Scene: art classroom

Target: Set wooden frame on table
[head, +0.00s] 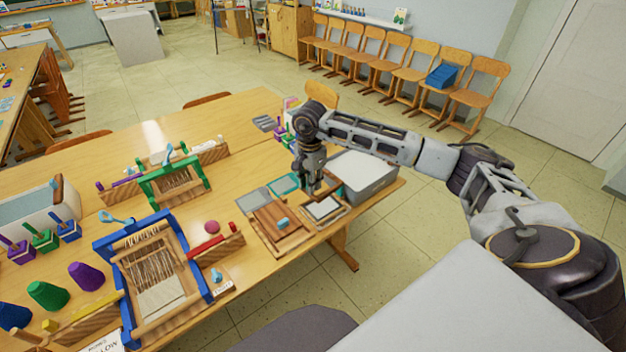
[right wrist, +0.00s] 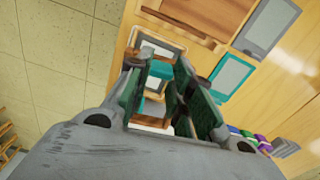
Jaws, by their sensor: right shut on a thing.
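The wooden frame (head: 341,213), with a pale panel inside a light wood border, is near the right end of the table (head: 232,112). In the head view it appears flat; whether it touches the tabletop is unclear. My right gripper (head: 311,190) points down over its far left side and is shut on it. In the right wrist view the gripper (right wrist: 163,97) has both dark green finger pads around light wood and teal parts, which partly hide each other. The fingers cover part of the frame. My left gripper is out of view.
A brown wooden tray (head: 268,222) lies just left of the frame. Grey (head: 253,200) and teal (head: 284,184) flat panels lie behind it. A grey bin (head: 363,176) stands to the right. A blue loom (head: 118,262) and several tools crowd the table's left side.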

